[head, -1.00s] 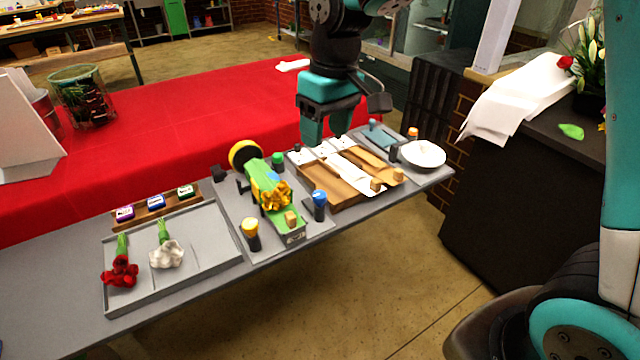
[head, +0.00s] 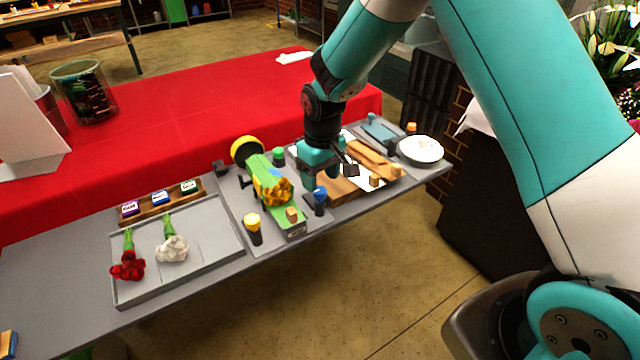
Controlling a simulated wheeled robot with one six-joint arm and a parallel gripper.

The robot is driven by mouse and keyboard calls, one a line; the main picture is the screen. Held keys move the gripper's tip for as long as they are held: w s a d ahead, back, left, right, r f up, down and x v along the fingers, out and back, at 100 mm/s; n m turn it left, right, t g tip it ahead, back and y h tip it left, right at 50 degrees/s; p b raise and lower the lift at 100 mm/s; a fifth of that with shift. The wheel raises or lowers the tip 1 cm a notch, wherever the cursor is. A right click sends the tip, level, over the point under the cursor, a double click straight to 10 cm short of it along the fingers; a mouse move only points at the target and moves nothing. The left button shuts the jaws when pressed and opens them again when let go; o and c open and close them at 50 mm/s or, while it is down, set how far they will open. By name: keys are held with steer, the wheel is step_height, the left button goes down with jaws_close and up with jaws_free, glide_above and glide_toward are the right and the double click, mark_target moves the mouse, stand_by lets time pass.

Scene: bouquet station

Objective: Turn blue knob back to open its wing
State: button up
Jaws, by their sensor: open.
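The blue knob (head: 320,193) sits on a dark upright post at the front edge of the grey table, between the green bouquet cradle and the wooden folding board. My gripper (head: 310,177) is open and low over the table, just behind and above the blue knob in the head view. I cannot tell whether it touches the knob. The wooden wing board (head: 338,188) lies to the right of the knob, partly hidden behind my gripper. White paper lies on the board.
A yellow knob (head: 253,222) stands left of the cradle (head: 291,230), and a green knob (head: 278,153) behind it. A grey tray (head: 205,270) with red and white flowers is at the left.

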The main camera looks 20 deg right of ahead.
mark_target(320, 189)
steer(key=shift+a+f, duration=0.1)
steer(key=shift+f, duration=1.7)
steer(key=c, duration=0.9)
